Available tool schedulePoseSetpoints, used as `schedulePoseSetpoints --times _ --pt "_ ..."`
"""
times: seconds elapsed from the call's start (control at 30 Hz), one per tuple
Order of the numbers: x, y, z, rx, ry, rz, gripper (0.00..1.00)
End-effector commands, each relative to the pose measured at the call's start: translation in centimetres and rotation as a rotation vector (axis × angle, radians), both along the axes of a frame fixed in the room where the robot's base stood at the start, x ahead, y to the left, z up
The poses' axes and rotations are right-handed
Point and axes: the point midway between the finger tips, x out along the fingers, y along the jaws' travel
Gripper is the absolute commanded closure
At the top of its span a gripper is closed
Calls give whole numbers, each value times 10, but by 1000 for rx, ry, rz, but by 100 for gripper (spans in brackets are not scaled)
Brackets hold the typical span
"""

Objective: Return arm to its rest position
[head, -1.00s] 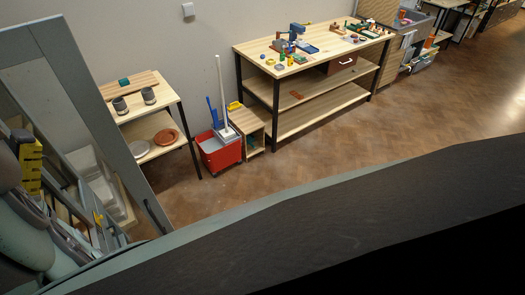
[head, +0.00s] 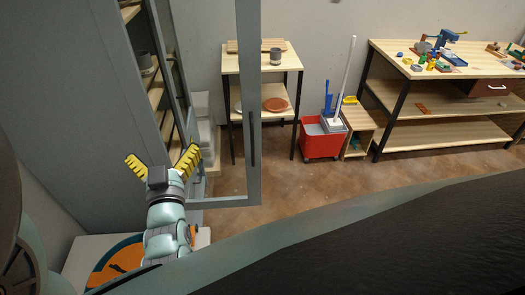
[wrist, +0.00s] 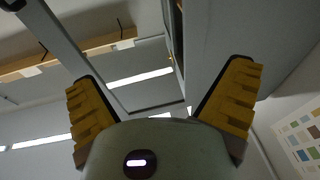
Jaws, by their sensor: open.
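My gripper (head: 164,161) is at the lower left of the head view, pointing up, with its two yellow ridged fingers spread wide. Nothing is between the fingers. It stands in front of a tall grey cabinet (head: 82,95) whose framed door (head: 246,110) hangs open to the right of it. In the wrist view my gripper (wrist: 165,110) also shows open and empty, facing up toward the ceiling and the cabinet frame.
A small wooden table (head: 270,52) with a grey cup (head: 275,56) stands behind the open door. A red mop bucket (head: 322,138) and a long workbench (head: 400,88) are to the right. A grey cup (head: 144,60) sits inside the cabinet. Brown floor lies clear before the bench.

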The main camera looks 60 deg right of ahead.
Motion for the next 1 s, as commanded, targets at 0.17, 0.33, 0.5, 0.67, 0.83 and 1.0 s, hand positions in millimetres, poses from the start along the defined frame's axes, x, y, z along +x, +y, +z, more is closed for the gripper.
schedulePoseSetpoints --times 0.17,0.33,0.5,0.67,0.83,1.0 --pt "-36 -29 -69 121 115 -133 0" --pt "-41 -38 -79 154 142 -160 0" --pt "-28 -53 -76 150 139 -158 0" --pt "-11 -72 -76 148 139 -155 0" --pt "5 -92 -76 148 139 -155 0" --pt "16 -105 -76 148 139 -154 0"
